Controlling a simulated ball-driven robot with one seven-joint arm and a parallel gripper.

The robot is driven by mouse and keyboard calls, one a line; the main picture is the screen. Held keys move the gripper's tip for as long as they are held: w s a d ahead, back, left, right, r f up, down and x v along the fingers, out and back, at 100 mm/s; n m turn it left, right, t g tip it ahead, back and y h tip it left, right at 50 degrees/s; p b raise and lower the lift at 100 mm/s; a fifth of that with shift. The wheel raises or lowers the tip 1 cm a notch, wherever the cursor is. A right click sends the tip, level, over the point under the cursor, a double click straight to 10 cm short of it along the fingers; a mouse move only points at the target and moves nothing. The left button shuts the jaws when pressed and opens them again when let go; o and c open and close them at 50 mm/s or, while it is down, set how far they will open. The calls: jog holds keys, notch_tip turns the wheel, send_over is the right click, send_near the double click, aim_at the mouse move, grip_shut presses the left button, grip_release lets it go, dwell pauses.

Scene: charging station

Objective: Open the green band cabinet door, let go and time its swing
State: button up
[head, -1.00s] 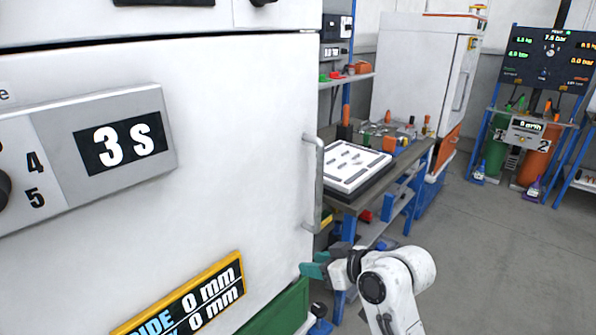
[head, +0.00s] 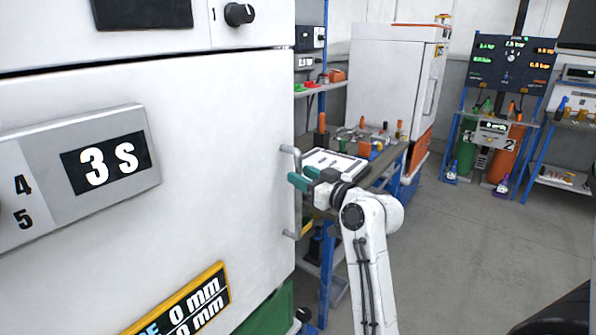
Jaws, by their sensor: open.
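The white cabinet door (head: 215,190) fills the left of the head view and appears shut, with a green band (head: 270,315) along its bottom. Its grey upright bar handle (head: 298,215) is at the door's right edge. My gripper (head: 304,178) is open, with teal fingertips at the handle's upper half. The fingertips overlap the bar in the picture; I cannot tell whether they are around it or touching it. A display reading "3 S" (head: 105,163) is on the door's face. A yellow-framed panel (head: 185,305) below shows 0 mm readings.
A workbench (head: 385,165) with a white tray and small tools stands behind my gripper. A second white cabinet (head: 390,85) is farther back. A gauge board (head: 510,60) stands at the right. Grey floor (head: 460,240) is clear to the right.

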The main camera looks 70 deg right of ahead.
jog(key=shift+x, duration=1.15)
jog(key=shift+c, duration=0.3)
grip_shut()
